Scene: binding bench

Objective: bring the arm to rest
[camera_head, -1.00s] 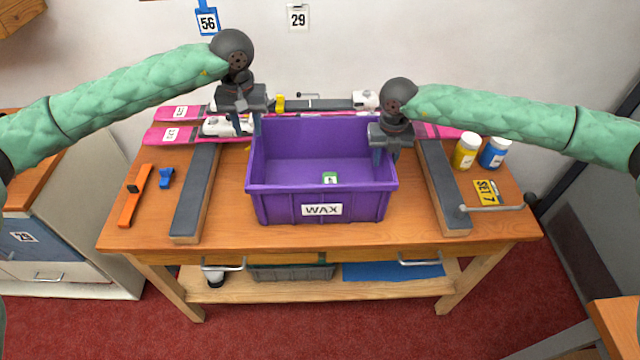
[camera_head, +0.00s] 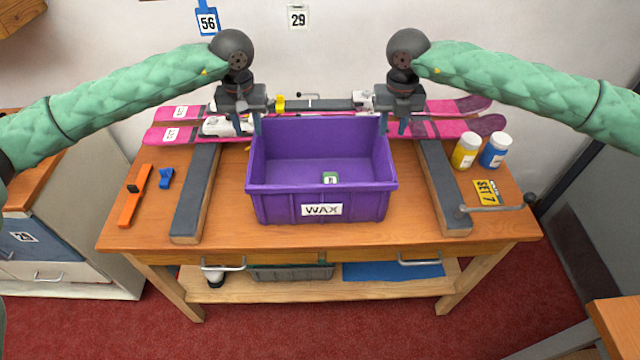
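My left gripper (camera_head: 248,124) hangs at the back left corner of the purple bin, its fingers pointing down, apart and empty. My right gripper (camera_head: 394,126) hangs near the bin's back right corner, its fingers also apart with nothing between them. The purple bin (camera_head: 320,204), labelled WAX, stands upright on the bench between the two grey-topped rails. A small green and white item (camera_head: 330,177) lies in it. Whether the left fingertips touch the bin rim I cannot tell.
Pink skis (camera_head: 350,129) lie across the back of the bench (camera_head: 290,237), behind the bin. A yellow jar (camera_head: 466,151) and a blue jar (camera_head: 495,150) stand at the right. An orange tool (camera_head: 135,195) and a blue clip (camera_head: 166,178) lie at the left.

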